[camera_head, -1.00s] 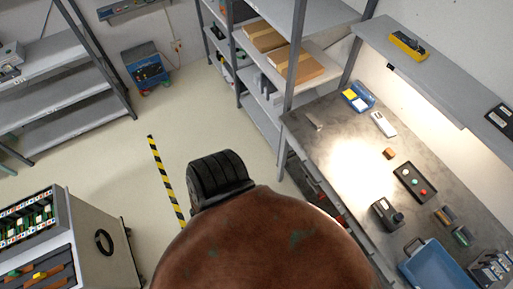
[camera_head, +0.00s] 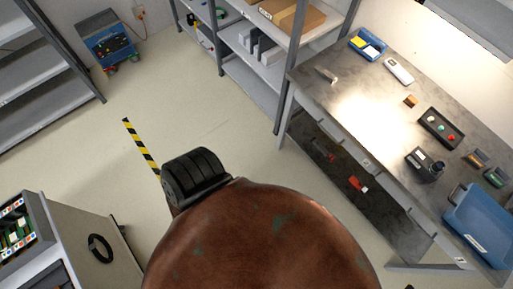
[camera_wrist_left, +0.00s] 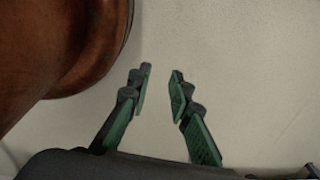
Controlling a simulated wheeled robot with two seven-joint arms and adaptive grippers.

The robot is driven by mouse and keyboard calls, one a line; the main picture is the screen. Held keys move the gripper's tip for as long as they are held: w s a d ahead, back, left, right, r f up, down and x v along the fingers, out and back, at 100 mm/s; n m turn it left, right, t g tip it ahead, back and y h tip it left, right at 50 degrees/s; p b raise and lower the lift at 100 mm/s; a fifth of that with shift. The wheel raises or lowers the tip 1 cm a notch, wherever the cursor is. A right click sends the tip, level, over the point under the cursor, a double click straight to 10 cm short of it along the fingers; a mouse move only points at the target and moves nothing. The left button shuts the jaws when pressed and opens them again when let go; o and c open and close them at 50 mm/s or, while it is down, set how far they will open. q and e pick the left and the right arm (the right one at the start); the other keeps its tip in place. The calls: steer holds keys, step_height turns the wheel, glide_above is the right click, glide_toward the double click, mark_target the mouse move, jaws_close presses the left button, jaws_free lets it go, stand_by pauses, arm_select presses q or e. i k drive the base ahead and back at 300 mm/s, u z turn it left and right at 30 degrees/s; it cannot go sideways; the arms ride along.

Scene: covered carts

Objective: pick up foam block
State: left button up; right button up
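No object in view is plainly a foam block. A small orange-brown block (camera_head: 410,101) lies on the grey workbench (camera_head: 345,108) at the right of the head view, but I cannot tell whether it is foam. My left gripper (camera_wrist_left: 160,75) shows in the left wrist view, its two green-padded fingers apart and nothing between them. It is above bare pale floor, away from the bench. My left gripper does not show in the head view, and my right gripper is in neither view.
The bench also holds a blue tray (camera_head: 480,225), a button box (camera_head: 441,127), a blue bin (camera_head: 367,44) and a white handheld device (camera_head: 398,71). Shelving (camera_head: 262,45) stands behind it. A grey cart (camera_head: 90,235) is at lower left. Floor with striped tape (camera_head: 141,145) lies between.

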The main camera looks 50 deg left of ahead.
mark_target(418, 158)
steer(key=z, duration=0.3)
steer(key=i, duration=1)
steer(key=u, duration=0.45)
